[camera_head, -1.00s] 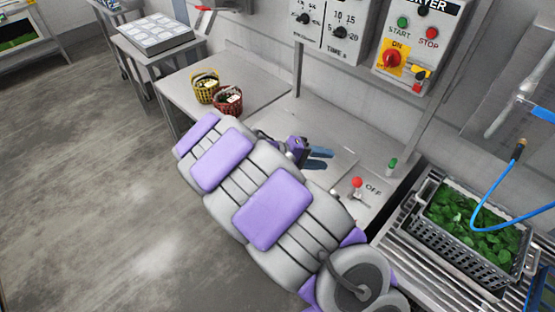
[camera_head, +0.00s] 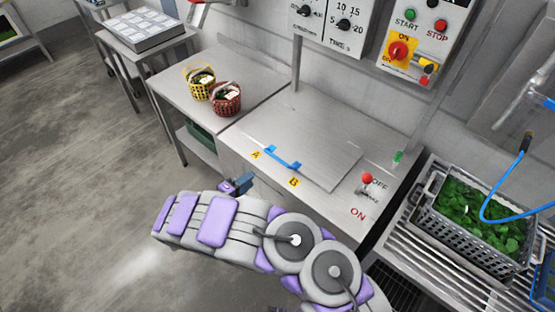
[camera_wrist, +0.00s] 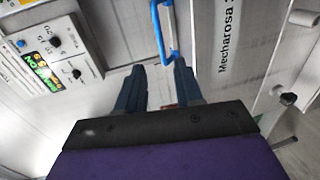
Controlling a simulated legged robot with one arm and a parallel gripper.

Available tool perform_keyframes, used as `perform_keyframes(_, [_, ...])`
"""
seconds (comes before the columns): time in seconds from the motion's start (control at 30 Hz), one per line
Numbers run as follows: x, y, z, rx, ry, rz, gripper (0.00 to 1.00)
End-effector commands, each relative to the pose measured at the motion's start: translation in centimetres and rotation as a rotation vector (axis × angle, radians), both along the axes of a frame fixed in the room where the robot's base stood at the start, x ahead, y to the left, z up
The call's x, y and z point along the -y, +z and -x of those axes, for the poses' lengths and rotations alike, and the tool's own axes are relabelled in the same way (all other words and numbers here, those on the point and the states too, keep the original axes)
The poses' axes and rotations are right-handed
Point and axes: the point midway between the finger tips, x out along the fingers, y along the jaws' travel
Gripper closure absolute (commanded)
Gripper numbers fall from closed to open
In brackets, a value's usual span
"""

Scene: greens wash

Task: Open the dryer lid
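The dryer lid (camera_head: 310,140) is a flat grey metal panel lying shut, flush in the counter top. Its blue bar handle (camera_head: 282,158) is at the near edge, between yellow labels A and B. My gripper (camera_head: 243,183) is in front of the counter, to the lower left of the handle and apart from it. In the wrist view the two dark blue fingers (camera_wrist: 159,72) are spread with nothing between them. The blue handle (camera_wrist: 164,38) lies beyond the fingertips there, roughly in line with the gap.
A red-knobbed lever (camera_head: 367,179) marked ON and OFF stands right of the lid. Yellow (camera_head: 201,82) and red (camera_head: 227,98) baskets stand on the left table. A grey crate of greens (camera_head: 470,222) sits at the right. A control panel (camera_head: 415,40) hangs behind.

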Motion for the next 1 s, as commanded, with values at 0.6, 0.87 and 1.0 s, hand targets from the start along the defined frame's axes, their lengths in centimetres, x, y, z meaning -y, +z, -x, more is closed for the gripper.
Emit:
perform_keyframes(0.6, [6.3,-2.6,-8.6,-0.002,-0.006,0.011,0.65])
perform_keyframes(0.87, [9.2,-3.3,-11.8,-0.003,-0.005,0.004,0.65])
perform_keyframes(1.0, [9.6,-3.4,-12.7,-0.001,-0.003,0.006,0.65])
